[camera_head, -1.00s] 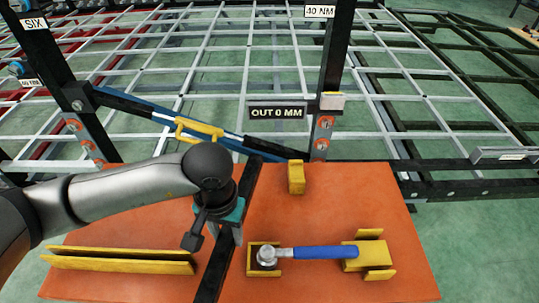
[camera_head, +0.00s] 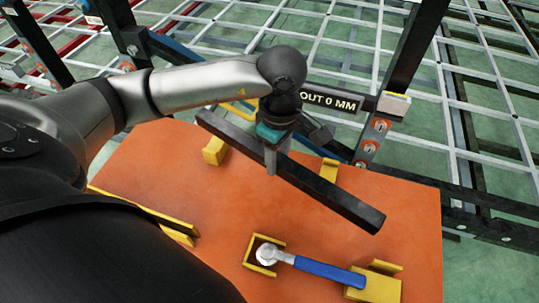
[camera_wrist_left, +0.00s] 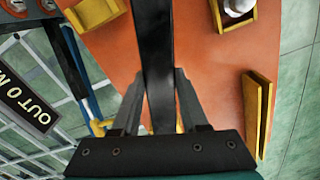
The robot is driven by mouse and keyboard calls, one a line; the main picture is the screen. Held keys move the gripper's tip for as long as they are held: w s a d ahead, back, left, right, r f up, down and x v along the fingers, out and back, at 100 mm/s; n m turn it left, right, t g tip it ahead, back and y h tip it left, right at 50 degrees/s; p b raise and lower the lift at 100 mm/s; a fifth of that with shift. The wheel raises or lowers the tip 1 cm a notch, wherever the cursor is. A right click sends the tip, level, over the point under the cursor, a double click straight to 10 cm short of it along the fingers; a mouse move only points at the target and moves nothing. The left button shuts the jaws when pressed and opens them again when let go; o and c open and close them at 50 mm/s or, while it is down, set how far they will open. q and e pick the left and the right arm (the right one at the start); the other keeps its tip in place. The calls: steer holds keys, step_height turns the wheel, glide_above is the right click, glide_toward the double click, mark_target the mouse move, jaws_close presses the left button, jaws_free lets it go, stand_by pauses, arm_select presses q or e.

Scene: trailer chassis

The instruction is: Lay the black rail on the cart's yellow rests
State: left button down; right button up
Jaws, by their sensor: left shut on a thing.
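My left gripper (camera_head: 272,165) is shut on the black rail (camera_head: 340,200), near its middle. The rail runs slantwise over the orange cart top (camera_head: 170,180), from upper left to lower right, and appears held above it. One yellow rest (camera_head: 215,150) shows on the near side of the rail's left part. The other yellow rest (camera_head: 329,170) shows just behind its right part. I see no clear contact between the rail and either rest. In the left wrist view the rail (camera_wrist_left: 153,40) runs between the fingers. My right gripper is not in view.
A blue-handled wrench (camera_head: 325,270) lies in yellow holders at the cart's front right. A yellow slotted rack (camera_head: 160,222) is partly hidden by my arm. Behind the cart stand a dark post (camera_head: 410,50), an "OUT 0 MM" sign (camera_head: 330,100) and the chassis lattice.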

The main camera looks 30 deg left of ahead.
arm_select(q)
steer(key=n, duration=0.1)
steer(key=r+n, duration=0.1)
steer(key=w+n, duration=0.1)
steer(key=shift+a+r+n, duration=0.15)
steer(key=shift+a+n, duration=0.15)
steer(key=shift+n, duration=0.1)
steer(key=w+a+r+n, duration=0.2)
steer(key=r+n, duration=0.4)
steer(key=n, duration=1.2)
steer(key=w+a+r+n, duration=0.3)
steer(key=r+n, duration=0.3)
steer(key=n, duration=1.2)
steer(key=shift+s+f+b, duration=0.2)
steer(key=shift+f+b, duration=2.5)
steer(key=shift+f, duration=7.35)
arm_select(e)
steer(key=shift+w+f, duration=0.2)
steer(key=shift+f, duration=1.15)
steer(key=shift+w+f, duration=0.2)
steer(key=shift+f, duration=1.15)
arm_select(q)
steer(key=shift+f, duration=0.1)
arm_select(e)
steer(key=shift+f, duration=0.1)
